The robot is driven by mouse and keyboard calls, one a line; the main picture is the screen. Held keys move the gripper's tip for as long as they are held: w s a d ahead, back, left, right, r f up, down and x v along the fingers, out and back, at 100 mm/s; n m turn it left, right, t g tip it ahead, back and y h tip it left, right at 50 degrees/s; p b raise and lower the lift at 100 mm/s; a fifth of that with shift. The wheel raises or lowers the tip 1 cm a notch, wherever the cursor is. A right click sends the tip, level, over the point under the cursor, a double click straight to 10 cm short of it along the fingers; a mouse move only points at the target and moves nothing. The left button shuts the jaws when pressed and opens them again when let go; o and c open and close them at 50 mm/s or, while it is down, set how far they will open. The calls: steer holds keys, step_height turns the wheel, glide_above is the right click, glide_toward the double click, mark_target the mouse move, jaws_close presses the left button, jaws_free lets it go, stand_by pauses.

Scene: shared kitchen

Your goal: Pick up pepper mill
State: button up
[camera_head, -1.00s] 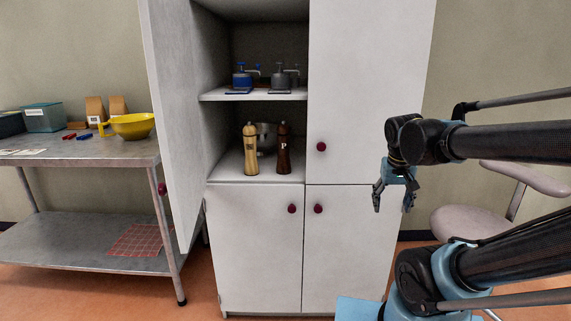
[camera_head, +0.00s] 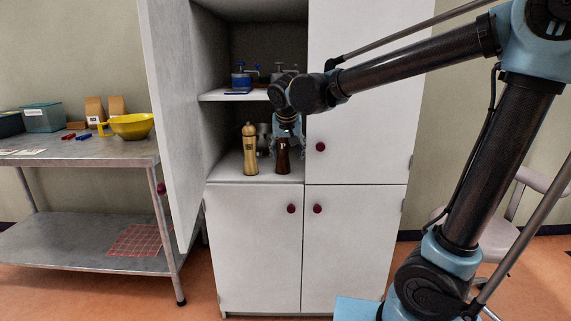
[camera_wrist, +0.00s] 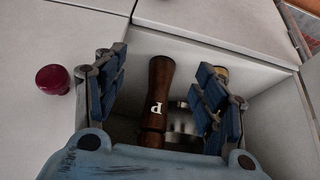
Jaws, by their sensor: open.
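The pepper mill (camera_head: 283,161) is dark brown wood and stands upright on the lower open shelf of the white cabinet. It also shows in the wrist view (camera_wrist: 158,95) with a white letter P on its side. My gripper (camera_head: 285,140) is above and around its upper part in the head view, hiding the mill's top. In the wrist view my gripper's fingers (camera_wrist: 160,95) are spread apart, with the mill between them, nearer the left finger. I cannot tell whether either finger touches it.
A light wooden mill (camera_head: 250,150) stands to the left on the same shelf (camera_head: 228,172). A metal pot (camera_wrist: 184,122) sits behind. The upper shelf (camera_head: 255,95) holds blue and grey devices. The open cabinet door (camera_head: 178,110) is at left; a closed door (camera_head: 365,90) at right.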

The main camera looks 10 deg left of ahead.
steer(key=a, duration=0.2)
glide_above(283, 156)
steer(key=s, duration=0.2)
steer(key=shift+w+d+r, duration=0.1)
steer(key=shift+w+d, duration=0.05)
steer(key=shift+w, duration=0.1)
steer(key=x, duration=0.5)
steer(key=shift+w, duration=0.2)
steer(key=shift+c, duration=0.6)
jaws_close()
